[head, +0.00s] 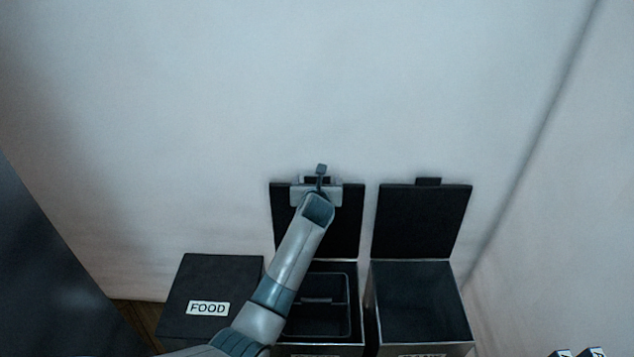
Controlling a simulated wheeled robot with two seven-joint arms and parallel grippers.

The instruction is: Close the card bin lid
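Three bins stand in a row by the wall. The middle bin (357,300) and the right bin (463,327) have their lids up. The middle lid (345,235) and the right lid (421,222) both lean back near the wall. Labels on these two bins are cut off at the bottom edge, so I cannot read which is card. My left gripper (320,175) is at the top edge of the middle lid, by its tab; its fingers are partly hidden, and contact is unclear. My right gripper (577,353) barely shows at the bottom right, its two fingertips apart, away from the bins.
The left bin, labelled FOOD (208,309), has its lid down. The middle bin holds a dark inner bucket (345,320), partly behind my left arm. A pale wall (200,120) rises close behind the bins. A dark panel (45,270) stands at the far left.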

